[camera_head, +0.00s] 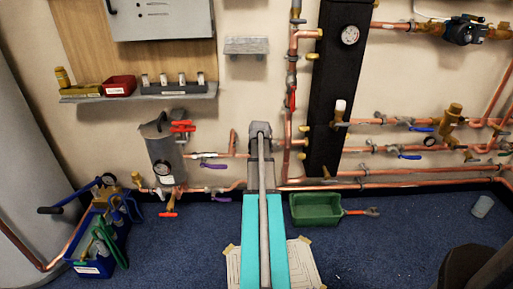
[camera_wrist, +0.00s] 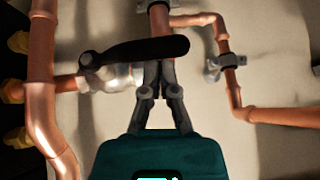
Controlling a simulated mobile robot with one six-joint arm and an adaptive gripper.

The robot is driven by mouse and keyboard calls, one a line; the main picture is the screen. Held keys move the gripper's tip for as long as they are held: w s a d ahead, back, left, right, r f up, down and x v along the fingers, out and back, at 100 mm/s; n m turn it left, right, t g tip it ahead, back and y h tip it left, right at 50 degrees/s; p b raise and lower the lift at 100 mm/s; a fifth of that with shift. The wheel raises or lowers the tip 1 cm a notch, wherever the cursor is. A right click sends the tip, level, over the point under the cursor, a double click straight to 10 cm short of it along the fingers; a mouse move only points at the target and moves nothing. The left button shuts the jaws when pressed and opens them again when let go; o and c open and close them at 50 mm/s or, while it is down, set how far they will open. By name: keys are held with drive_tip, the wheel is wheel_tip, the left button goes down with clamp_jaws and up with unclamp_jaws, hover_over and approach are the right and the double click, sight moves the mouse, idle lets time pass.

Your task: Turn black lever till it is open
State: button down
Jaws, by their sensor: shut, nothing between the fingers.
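The black lever (camera_wrist: 140,50) shows in the wrist view, extending right from its pivot and tilted slightly upward at its free end. It sits on a silvery valve body (camera_wrist: 113,79) joined to a short copper pipe at left. My gripper (camera_wrist: 158,68) is shut and empty, its fingertips right at the lower edge of the lever's middle. I cannot tell whether they touch it or pass just behind it. In the head view I cannot make out this lever; my arm hides much of that area.
A thick copper pipe (camera_wrist: 42,95) runs upright left of the valve. Another bent copper pipe (camera_wrist: 225,70) with a clamp is at right. In the head view, a green bin (camera_head: 315,209) stands on the floor, and a grey canister (camera_head: 165,150) is left of my arm.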

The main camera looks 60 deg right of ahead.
drive_tip(key=shift+r, duration=0.2)
drive_tip(key=r+p, duration=0.2)
drive_tip(key=p, duration=0.1)
drive_tip(key=r+p, duration=0.1)
drive_tip(key=r, duration=0.1)
drive_tip(key=shift+w+d, duration=0.3)
drive_tip(key=p+v, duration=0.8)
drive_tip(key=v, duration=0.1)
drive_tip(key=shift+a+r, duration=0.2)
drive_tip(key=shift+a, duration=0.2)
drive_tip(key=shift+w, duration=0.1)
idle(0.4)
